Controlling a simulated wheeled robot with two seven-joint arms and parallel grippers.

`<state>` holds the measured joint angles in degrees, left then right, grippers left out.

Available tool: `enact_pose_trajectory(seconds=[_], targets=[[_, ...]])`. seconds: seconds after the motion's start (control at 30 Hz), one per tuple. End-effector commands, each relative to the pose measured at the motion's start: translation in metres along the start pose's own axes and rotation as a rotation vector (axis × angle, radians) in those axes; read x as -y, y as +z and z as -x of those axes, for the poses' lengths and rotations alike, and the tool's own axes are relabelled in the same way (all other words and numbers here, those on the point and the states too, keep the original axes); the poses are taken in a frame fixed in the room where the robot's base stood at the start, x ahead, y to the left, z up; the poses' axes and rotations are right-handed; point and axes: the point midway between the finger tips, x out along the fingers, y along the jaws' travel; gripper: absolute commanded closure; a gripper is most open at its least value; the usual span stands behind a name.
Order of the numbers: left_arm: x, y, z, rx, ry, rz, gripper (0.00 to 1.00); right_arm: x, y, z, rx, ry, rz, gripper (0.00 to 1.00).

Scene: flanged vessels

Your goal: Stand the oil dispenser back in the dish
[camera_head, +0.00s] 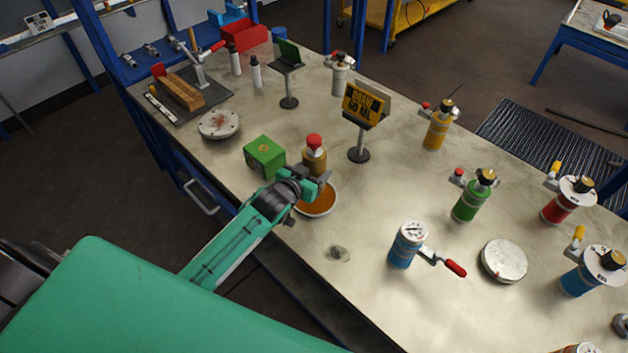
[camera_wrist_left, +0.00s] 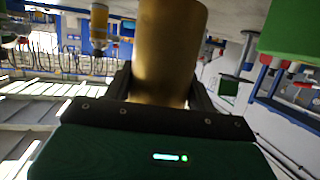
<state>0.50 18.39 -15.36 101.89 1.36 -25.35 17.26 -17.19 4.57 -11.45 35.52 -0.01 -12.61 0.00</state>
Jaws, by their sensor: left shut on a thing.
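The oil dispenser (camera_head: 315,160) is an amber-brown bottle with a red cap, standing about upright in the head view. My left gripper (camera_head: 313,183) is shut on it around its lower part. In the left wrist view the brown body (camera_wrist_left: 168,50) rises between the two fingers (camera_wrist_left: 160,95). The dish (camera_head: 331,207), round with a pale rim and an orange-brown inside, lies just below and in front of the gripper. The gripper hides the dispenser's foot and the dish's far side, so I cannot tell whether they touch. My right gripper is in neither view.
A green box (camera_head: 264,157) stands close to the left of the dispenser. A yellow sign on a post (camera_head: 361,110) stands behind right. A blue canister with a red-handled crank (camera_head: 406,244) stands front right. The bench between dish and canister is mostly clear.

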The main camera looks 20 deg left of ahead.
Motion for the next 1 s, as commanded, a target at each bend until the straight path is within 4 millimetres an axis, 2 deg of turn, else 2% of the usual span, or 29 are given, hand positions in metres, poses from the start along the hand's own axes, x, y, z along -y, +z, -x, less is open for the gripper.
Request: enact_pose_trajectory(seconds=[0.43, 0.87, 0.9, 0.97, 1.0], targets=[[0.000, 0.046, -0.015, -0.001, -0.001, 0.001, 0.83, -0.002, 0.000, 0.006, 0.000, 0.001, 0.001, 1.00], [0.000, 0.053, -0.017, -0.003, 0.000, 0.001, 0.83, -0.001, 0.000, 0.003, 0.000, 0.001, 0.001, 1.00], [0.000, 0.053, -0.017, 0.000, 0.000, 0.001, 0.36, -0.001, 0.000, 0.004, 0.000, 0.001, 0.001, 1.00], [0.000, 0.053, -0.017, 0.000, 0.000, 0.001, 0.24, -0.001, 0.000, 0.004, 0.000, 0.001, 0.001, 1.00], [0.000, 0.053, -0.017, 0.000, 0.000, 0.001, 0.22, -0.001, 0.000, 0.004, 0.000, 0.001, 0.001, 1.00]])
